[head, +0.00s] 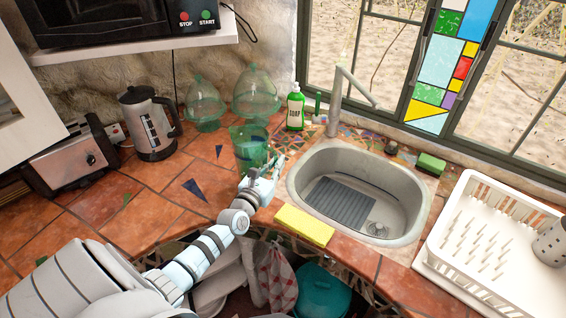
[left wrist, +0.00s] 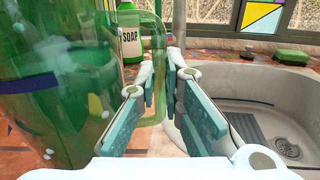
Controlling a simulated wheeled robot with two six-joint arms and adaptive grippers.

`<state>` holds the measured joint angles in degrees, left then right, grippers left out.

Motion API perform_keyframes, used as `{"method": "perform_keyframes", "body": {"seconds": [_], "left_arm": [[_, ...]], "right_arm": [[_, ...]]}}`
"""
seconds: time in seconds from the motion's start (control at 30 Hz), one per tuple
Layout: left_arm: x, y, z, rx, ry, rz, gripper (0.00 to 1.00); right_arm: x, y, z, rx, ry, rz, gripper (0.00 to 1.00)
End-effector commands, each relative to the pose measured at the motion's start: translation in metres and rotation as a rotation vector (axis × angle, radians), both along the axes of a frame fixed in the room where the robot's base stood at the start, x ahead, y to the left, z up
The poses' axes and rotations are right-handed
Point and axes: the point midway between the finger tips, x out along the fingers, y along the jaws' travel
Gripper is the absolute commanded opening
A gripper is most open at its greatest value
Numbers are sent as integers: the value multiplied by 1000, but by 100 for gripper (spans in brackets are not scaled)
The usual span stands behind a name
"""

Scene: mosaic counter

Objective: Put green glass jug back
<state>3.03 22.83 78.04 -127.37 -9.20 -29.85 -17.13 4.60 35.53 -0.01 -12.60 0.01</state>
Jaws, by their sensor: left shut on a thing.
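The green glass jug (head: 248,148) is on or just above the tiled counter, left of the sink; I cannot tell whether it touches the tiles. It looks upright. In the left wrist view the jug (left wrist: 60,80) fills the left side, and its handle runs down between my fingers. My left gripper (head: 268,170) is shut on the jug's handle, on the side toward the sink; in the left wrist view the fingers (left wrist: 160,95) stand on both sides of the handle. My right gripper is not in view.
Two green glass domed stands (head: 205,105) (head: 257,95) stand behind the jug, with a green soap bottle (head: 295,108) to their right. A kettle (head: 150,125) and toaster (head: 75,158) are at left. The sink (head: 365,190), yellow cloth (head: 304,225) and white dish rack (head: 490,240) are at right.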

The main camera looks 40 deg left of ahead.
Motion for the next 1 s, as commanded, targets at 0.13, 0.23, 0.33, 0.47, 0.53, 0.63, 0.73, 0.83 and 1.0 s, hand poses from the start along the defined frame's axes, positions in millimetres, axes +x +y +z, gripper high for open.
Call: {"method": "perform_keyframes", "body": {"seconds": [0.13, 0.23, 0.33, 0.47, 0.53, 0.63, 0.73, 0.83, 1.0], "left_arm": [[1, 0, -25, 5, -5, 1, 0], [0, 1, -42, 4, -5, 2, 0], [0, 1, -42, 4, -5, 3, 0], [-1, 1, -39, 4, -3, 3, 0], [-1, 1, -42, -1, 3, 3, 18], [-1, 1, -41, -1, 2, 3, 28], [-1, 1, -41, 0, 1, 3, 28], [-1, 1, -41, 0, 1, 3, 28], [-8, 1, -40, -1, 1, 3, 28]], "right_arm": [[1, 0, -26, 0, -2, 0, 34], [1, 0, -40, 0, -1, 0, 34], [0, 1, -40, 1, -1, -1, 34], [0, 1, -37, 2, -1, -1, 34], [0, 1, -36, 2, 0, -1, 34], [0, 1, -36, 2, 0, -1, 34], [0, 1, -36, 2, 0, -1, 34], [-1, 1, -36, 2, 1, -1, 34], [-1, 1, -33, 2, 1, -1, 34]]}}
